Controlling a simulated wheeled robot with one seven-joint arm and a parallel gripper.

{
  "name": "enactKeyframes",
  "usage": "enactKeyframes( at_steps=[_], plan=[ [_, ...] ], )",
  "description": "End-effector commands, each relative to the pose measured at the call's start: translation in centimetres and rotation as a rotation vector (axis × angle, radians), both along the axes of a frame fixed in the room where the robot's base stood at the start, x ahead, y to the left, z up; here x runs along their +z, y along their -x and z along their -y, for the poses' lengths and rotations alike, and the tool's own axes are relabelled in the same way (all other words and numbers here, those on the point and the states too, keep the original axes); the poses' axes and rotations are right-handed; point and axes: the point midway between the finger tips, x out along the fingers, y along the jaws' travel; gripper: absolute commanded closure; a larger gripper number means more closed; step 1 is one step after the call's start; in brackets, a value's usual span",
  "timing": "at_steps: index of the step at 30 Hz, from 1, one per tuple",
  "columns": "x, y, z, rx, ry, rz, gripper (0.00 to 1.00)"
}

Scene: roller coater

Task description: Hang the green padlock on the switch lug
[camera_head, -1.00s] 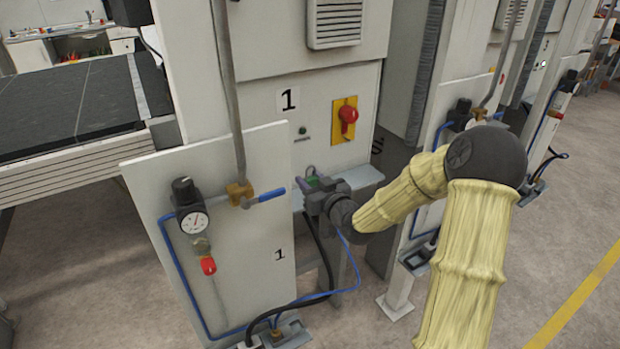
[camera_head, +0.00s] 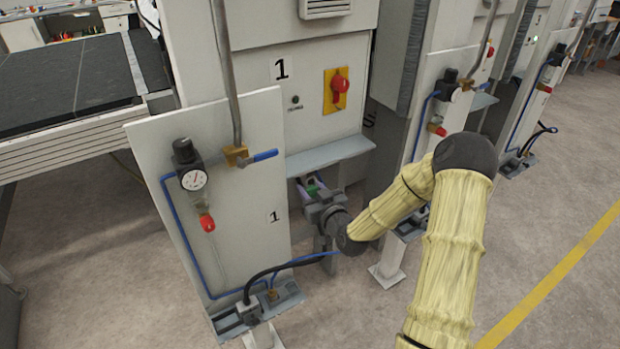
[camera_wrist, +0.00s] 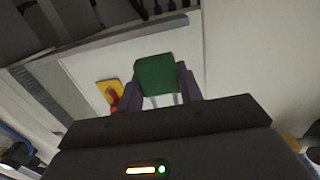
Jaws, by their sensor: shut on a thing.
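My gripper (camera_head: 314,192) is shut on the green padlock (camera_wrist: 157,74); a small part of the padlock (camera_head: 312,188) also shows in the head view. In the wrist view the padlock's body is between the two fingers, and two pale shackle legs show below it. The red switch (camera_head: 340,84) sits on a yellow plate (camera_head: 328,104) on the cabinet front, above and right of my gripper and apart from it. The switch also shows in the wrist view (camera_wrist: 114,101), left of the padlock. Its lug is too small to tell.
A grey shelf (camera_head: 328,154) juts out from the cabinet between my gripper and the switch. A white panel (camera_head: 235,215) with a gauge (camera_head: 193,180), a blue-handled valve (camera_head: 262,156) and hoses stands to the left. Open floor (camera_head: 500,260) lies to the right.

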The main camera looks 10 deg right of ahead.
Motion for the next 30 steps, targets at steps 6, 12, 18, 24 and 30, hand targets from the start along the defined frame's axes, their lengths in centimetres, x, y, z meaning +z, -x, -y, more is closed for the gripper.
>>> enactKeyframes(
  at_steps=[6, 12, 18, 24, 30],
  plan=[
    [-4.3, 1.3, 0.1, -0.04, -0.006, -0.005, 0.89],
    [-9.6, 3.7, 0.0, -0.106, -0.008, -0.006, 0.89],
    [-14.3, 6.6, -0.4, -0.182, -0.007, -0.006, 0.89],
    [-17.3, 9.1, -0.7, -0.241, -0.001, -0.006, 0.89],
    [-17.8, 9.6, -0.7, -0.257, 0.004, -0.004, 0.89]
  ],
)
